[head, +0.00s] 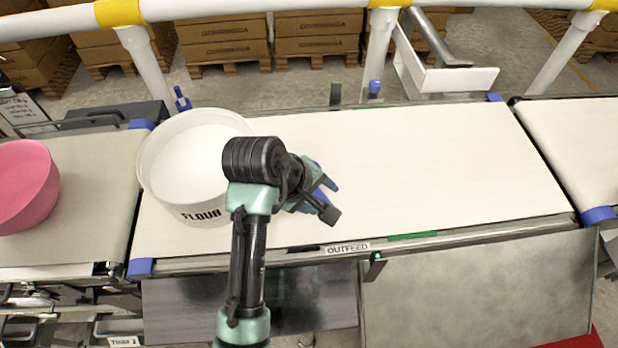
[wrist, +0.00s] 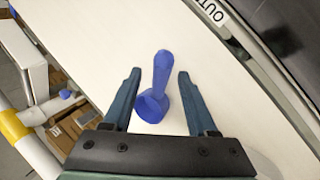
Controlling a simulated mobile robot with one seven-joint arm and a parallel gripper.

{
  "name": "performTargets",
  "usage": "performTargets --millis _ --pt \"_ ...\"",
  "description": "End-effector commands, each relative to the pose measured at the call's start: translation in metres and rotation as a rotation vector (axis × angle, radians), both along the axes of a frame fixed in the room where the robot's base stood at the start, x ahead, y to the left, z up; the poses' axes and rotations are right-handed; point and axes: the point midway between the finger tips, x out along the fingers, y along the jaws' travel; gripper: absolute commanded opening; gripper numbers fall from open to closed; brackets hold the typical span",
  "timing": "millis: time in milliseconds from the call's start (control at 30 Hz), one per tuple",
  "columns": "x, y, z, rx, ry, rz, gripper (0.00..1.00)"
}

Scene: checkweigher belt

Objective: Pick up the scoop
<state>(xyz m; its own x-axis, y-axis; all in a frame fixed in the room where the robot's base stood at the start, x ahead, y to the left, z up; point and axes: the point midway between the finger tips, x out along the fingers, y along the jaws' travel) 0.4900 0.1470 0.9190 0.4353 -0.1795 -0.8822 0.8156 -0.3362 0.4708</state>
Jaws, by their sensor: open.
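The blue scoop (wrist: 153,104) lies on the white belt in the wrist view. Its handle points up the picture, between the fingertips, and its round bowl is nearer the palm. My gripper (wrist: 159,75) is open, with one finger on each side of the scoop and a visible gap to each. In the head view my gripper (head: 327,197) is low over the belt, right of the flour tub. There the scoop is largely hidden by my gripper, and I cannot clearly tell it from the blue fingers.
A white tub marked FLOUR (head: 190,160) stands on the belt (head: 430,150) just left of my arm. A pink tub (head: 22,185) is farther left. The belt to the right is clear. A white and yellow rail (head: 250,10) runs behind.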

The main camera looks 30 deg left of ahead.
Motion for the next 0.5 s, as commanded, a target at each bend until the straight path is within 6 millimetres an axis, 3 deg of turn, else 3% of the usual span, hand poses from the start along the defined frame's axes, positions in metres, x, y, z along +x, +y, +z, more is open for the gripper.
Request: performTargets --millis 100,333,500 --pt "0.0039 -0.0016 -0.0093 0.0 0.001 0.001 0.58" --pt "0.0046 -0.0021 -0.01 0.0 0.0 0.0 0.58" --pt "0.0045 -0.0021 -0.0099 0.0 0.0 0.0 0.29"
